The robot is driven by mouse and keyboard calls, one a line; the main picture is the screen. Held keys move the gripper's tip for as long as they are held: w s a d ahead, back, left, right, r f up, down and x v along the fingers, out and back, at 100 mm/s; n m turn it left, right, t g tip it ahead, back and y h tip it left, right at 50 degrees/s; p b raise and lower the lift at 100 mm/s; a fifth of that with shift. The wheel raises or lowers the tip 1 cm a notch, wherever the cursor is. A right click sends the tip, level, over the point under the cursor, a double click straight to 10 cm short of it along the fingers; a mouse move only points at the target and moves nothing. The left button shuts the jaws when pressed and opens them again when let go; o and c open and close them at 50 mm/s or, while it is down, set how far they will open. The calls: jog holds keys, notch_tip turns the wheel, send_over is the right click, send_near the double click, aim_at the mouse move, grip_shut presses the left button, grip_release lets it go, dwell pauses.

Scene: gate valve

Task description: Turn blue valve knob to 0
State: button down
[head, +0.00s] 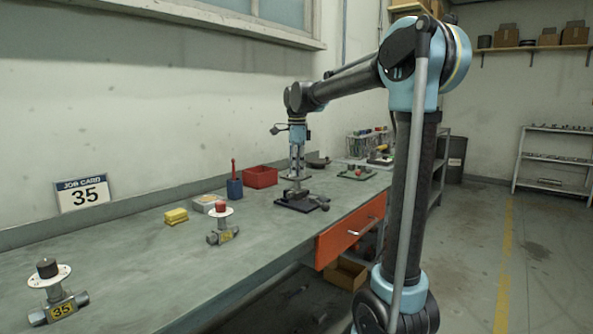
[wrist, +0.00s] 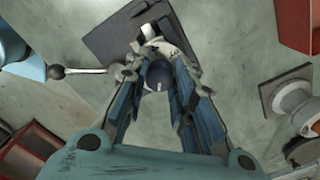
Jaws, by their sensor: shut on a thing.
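The blue valve knob (wrist: 158,76) shows between my gripper's fingers in the wrist view, with a pale pointer line on its top. My gripper (wrist: 160,72) is shut on the knob, with one blue-grey finger on each side. The fingers cover much of the dial around it, so I cannot read its numbers or the 0. In the head view my gripper (head: 297,172) points down over the valve, hiding the knob. The valve stands by a dark base plate (head: 291,204) on the bench; the plate also shows in the wrist view (wrist: 105,38).
A red-knob valve (head: 220,225) and a black-knob valve (head: 52,290) stand on the bench (head: 150,270) to the left. A red bin (head: 260,177), a blue holder (head: 234,188) and a yellow block (head: 175,216) are behind. An orange drawer (head: 350,231) protrudes in front.

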dwell(0.9)
jog(key=c, duration=1.3)
grip_release()
jog(key=shift+c, duration=0.2)
notch_tip(320, 180, up, 12)
